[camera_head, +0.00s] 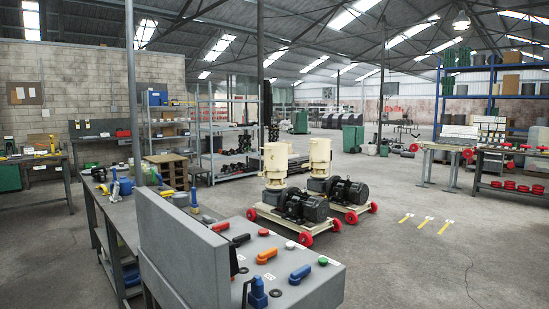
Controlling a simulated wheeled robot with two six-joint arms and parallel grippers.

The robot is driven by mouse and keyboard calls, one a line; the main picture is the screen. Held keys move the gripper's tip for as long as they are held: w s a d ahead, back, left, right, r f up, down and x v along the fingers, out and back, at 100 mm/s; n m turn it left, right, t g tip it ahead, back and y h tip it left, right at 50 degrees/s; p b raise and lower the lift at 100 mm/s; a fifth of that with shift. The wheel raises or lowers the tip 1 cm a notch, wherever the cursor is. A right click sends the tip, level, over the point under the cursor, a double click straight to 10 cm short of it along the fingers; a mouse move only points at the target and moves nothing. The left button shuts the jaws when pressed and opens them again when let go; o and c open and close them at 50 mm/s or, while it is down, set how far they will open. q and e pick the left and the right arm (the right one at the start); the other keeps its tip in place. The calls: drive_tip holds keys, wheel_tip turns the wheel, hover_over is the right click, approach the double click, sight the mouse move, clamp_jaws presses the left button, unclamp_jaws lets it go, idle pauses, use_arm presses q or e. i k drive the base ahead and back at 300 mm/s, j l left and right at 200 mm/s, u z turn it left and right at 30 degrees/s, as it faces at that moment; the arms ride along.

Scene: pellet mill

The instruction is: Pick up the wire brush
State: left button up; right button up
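I cannot make out the wire brush for certain. Several small hand tools lie on the long grey workbench (122,212) at the left, among them a blue-and-yellow-handled tool (194,198) and a blue item (125,186), too small to tell exactly. Neither of my grippers shows in the head view.
A grey console (183,255) with coloured knobs and handles stands close in front and hides part of the workbench. Two cream pellet machines with black motors (302,206) stand on red-wheeled carts behind it. Open floor (430,265) lies right.

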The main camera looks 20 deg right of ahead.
sight(167, 194)
drive_tip(key=i+j+u, duration=0.15)
drive_tip(key=i, duration=0.15)
drive_tip(key=i+j+u, duration=0.2)
drive_tip(key=i, duration=0.15)
drive_tip(key=i+u, duration=0.4)
drive_tip(key=i, duration=1.25)
drive_tip(key=i+j+z, duration=0.1)
drive_tip(key=i+z, duration=0.2)
drive_tip(key=i, duration=0.25)
drive_tip(key=i+j+z, duration=0.25)
drive_tip(key=i, duration=0.25)
drive_tip(key=i+j+z, duration=0.3)
drive_tip(key=i, duration=0.25)
drive_tip(key=i+j+z, duration=0.25)
drive_tip(key=z, duration=0.2)
drive_tip(key=i+j+z, duration=0.2)
drive_tip(key=z, duration=0.3)
drive_tip(key=i+j+z, duration=0.1)
drive_tip(key=j+z, duration=0.35)
drive_tip(key=i+j+z, duration=0.1)
drive_tip(key=j+z, duration=0.35)
